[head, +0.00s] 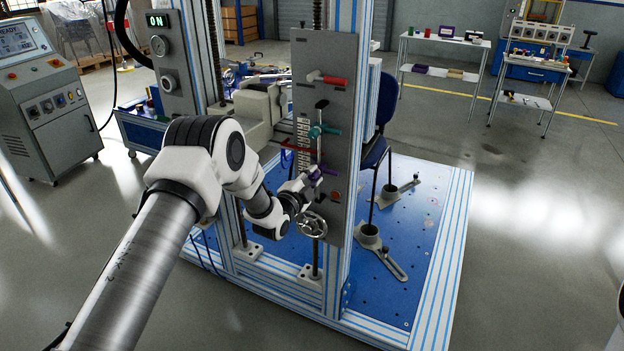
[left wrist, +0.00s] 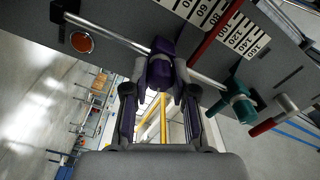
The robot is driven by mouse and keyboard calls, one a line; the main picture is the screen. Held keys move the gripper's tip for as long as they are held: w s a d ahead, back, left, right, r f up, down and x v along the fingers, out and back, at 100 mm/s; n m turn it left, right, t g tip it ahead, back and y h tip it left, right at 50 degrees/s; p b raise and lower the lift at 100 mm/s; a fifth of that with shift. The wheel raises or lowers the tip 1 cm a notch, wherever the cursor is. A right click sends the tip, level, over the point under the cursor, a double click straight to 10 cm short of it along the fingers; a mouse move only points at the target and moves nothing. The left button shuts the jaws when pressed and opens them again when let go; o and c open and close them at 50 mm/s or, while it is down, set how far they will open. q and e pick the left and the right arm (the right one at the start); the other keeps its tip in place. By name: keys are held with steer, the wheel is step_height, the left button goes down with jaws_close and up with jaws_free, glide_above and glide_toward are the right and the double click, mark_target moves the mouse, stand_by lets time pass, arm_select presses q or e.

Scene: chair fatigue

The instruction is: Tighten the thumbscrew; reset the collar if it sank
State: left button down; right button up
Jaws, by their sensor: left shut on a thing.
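On the grey upright panel (head: 343,65), a steel rod (left wrist: 105,35) runs beside a numbered scale (left wrist: 236,33). A purple collar-like part with a knob (left wrist: 163,48) sits on the rod near its lower end. My left gripper (head: 310,182) is shut on the purple knob, with one finger on each side in the left wrist view (left wrist: 160,92); the fingers hide part of it. A teal collar with a knob (head: 322,131) sits higher on the same rod, apart from the purple one. A red pointer (left wrist: 219,32) crosses the scale between them. My right gripper is not in view.
A red-handled lever (head: 328,79) sticks out above the teal collar. A handwheel (head: 312,224) is just below my left gripper. A blue chair (head: 374,152) stands behind the panel on the blue base plate (head: 420,230).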

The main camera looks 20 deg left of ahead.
arm_select(q)
steer(key=m, duration=0.4)
steer(key=shift+f+m, duration=0.1)
steer(key=shift+m, duration=0.2)
steer(key=m, duration=0.4)
steer(key=shift+b, duration=0.3)
steer(key=shift+m, duration=0.3)
steer(key=c, duration=0.9)
jaws_free()
steer(key=shift+c, duration=0.2)
steer(key=s, duration=1.2)
steer(key=shift+a, duration=0.15)
